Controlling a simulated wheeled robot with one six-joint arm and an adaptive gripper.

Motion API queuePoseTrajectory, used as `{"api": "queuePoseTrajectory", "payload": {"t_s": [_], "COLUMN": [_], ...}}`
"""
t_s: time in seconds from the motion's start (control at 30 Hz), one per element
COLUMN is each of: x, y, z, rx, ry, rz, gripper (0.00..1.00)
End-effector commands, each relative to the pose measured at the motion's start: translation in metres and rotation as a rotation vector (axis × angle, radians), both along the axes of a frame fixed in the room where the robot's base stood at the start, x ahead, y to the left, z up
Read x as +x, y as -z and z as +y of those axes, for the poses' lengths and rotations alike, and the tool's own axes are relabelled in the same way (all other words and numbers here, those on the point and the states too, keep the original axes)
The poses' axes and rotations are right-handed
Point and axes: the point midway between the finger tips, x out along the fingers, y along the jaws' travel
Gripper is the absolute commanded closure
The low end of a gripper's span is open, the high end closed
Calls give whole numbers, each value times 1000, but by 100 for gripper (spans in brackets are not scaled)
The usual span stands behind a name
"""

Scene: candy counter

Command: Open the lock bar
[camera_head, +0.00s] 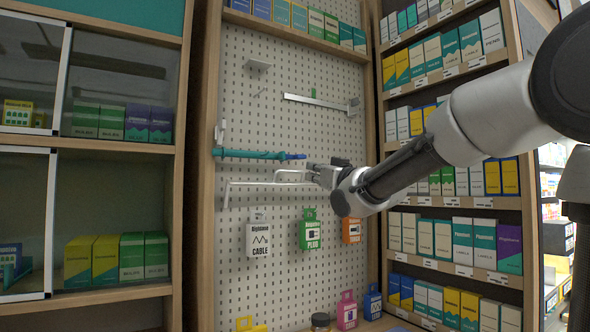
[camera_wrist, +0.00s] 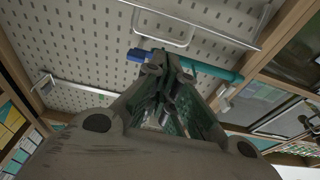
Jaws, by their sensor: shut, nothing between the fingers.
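A teal bar with a blue end (camera_head: 250,155) runs across the pegboard (camera_head: 240,85); it looks like the lock bar. It also shows in the wrist view, teal part (camera_wrist: 212,70) and blue end (camera_wrist: 140,56). My gripper (camera_head: 312,172) is just below and right of the blue end in the head view, shut and empty. In the wrist view my fingertips (camera_wrist: 160,62) overlap the bar near its blue end. I cannot tell whether they touch it.
A pale wire hook (camera_head: 262,183) sticks out below the bar, close to my gripper. A silver rail (camera_head: 318,102) is above. Hanging packs, a white one (camera_head: 259,241) and a green one (camera_head: 310,234), are below. Boxed shelves (camera_head: 455,210) flank the right; a glass cabinet (camera_head: 58,80) is left.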

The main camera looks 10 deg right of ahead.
Motion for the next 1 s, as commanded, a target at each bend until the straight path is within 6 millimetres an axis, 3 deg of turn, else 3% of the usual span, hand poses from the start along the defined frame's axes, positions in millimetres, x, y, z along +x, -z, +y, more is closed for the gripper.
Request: {"api": "queuePoseTrajectory", "payload": {"t_s": [0.2, 0.43, 0.63, 1.0], "x": [46, 80, 91, 93], "y": [-8, -16, -18, -19], "z": [15, 26, 30, 30], "rx": [-2, -2, -2, -2], "ry": [0, 0, 1, 1], "rz": [3, 1, 1, 1], "gripper": [100, 100, 100, 100]}}
